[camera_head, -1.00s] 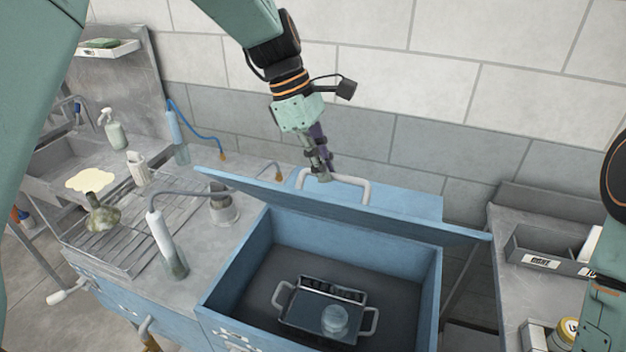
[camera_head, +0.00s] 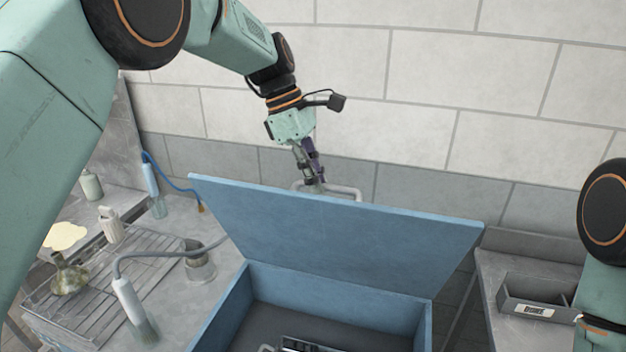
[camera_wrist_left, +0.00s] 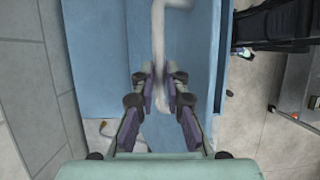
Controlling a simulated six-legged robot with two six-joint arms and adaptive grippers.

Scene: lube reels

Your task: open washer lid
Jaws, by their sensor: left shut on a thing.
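The blue washer lid (camera_head: 340,235) stands tilted up, its hinge side on the blue washer tub (camera_head: 350,305), so the tub is open. The pale lid handle (camera_head: 345,193) shows just over the lid's upper edge; it also shows in the left wrist view (camera_wrist_left: 158,35). My left gripper (camera_head: 317,188) is at the left part of the handle, shut on it, with its fingertips partly hidden behind the lid edge. In the left wrist view the fingers (camera_wrist_left: 162,95) stand on both sides of the handle bar. My right arm shows at the right edge; its gripper is out of frame.
Inside the tub is a dark basket (camera_head: 300,344), mostly cut off below. A drain rack (camera_head: 75,290) with a flask (camera_head: 70,275) and a brush on a hose (camera_head: 133,308) lie left. A grey bin (camera_head: 537,298) stands on the right bench. A tiled wall is close behind.

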